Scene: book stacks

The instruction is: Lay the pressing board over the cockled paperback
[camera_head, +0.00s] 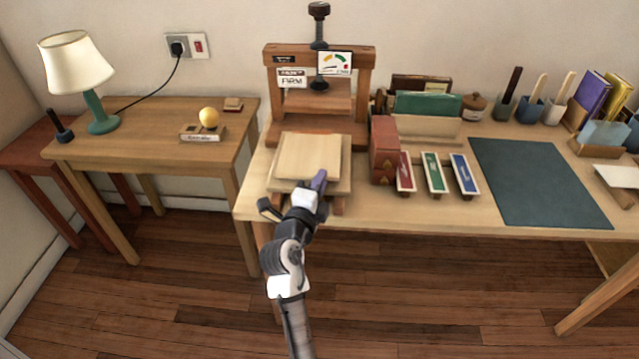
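A pale wooden board (308,154), which looks like the pressing board, lies flat on a larger wooden base (283,184) in front of the screw press. I cannot make out the cockled paperback; anything under the pale board is hidden. My gripper (313,184) is at the front right edge of the pale board, with a purple-grey part reaching over that edge. Whether it touches or grips the board does not show clearly, and its finger opening is hard to see.
The wooden press (362,83) with a dark screw stands behind the board. A reddish-brown box (384,150) and several small coloured blocks are close on the right. A dark green mat (540,182) lies bare further right. A lamp (76,62) stands on the left table.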

